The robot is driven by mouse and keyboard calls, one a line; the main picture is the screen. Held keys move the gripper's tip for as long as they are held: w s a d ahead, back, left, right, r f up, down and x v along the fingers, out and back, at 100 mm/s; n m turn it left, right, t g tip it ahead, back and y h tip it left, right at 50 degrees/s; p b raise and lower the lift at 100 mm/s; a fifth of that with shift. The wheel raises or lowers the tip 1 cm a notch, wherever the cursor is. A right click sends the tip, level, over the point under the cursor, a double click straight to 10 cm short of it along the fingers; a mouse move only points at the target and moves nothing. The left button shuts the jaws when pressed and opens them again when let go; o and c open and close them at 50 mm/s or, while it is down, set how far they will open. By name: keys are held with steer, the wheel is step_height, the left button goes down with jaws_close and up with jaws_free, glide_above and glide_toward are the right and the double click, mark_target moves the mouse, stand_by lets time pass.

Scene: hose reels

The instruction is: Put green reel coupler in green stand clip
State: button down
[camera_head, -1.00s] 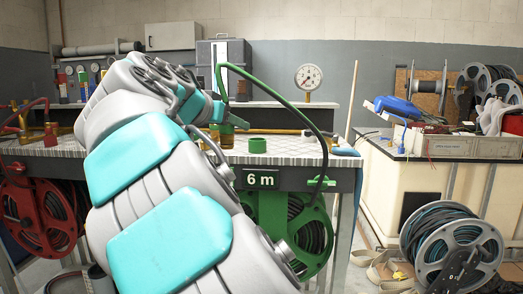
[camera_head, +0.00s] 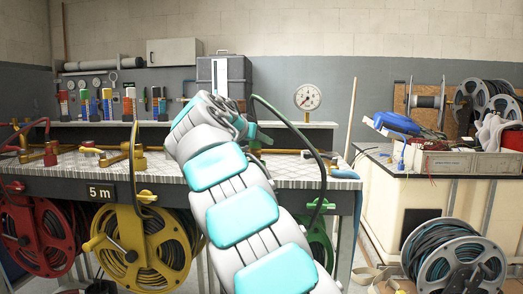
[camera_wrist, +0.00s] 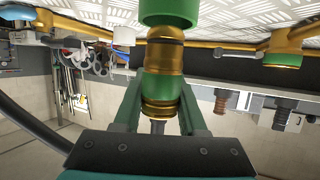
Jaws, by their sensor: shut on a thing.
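In the wrist view, my gripper (camera_wrist: 160,98) is shut around a brass coupler (camera_wrist: 164,58) with a green band. The coupler points away from the gripper toward a green ring-shaped piece (camera_wrist: 168,12) at the top edge, which looks like the stand clip. I cannot tell whether they touch. The green hose (camera_head: 283,117) arches from behind my wrist down to the green reel (camera_head: 320,240), partly hidden below the bench.
The bench top (camera_head: 330,178) carries brass pipework. The yellow reel (camera_head: 145,245) and red reel (camera_head: 40,235) hang below at left, with their hoses rising to the bench. A pressure gauge (camera_head: 307,97) stands behind. A cluttered cabinet (camera_head: 450,190) and a loose reel (camera_head: 455,262) are at right.

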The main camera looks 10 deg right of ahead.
steer(key=shift+w+d, duration=0.3)
steer(key=shift+w, duration=0.1)
steer(key=shift+f, duration=1.75)
steer(key=shift+f, duration=0.1)
steer(key=shift+c, duration=2.3)
jaws_free()
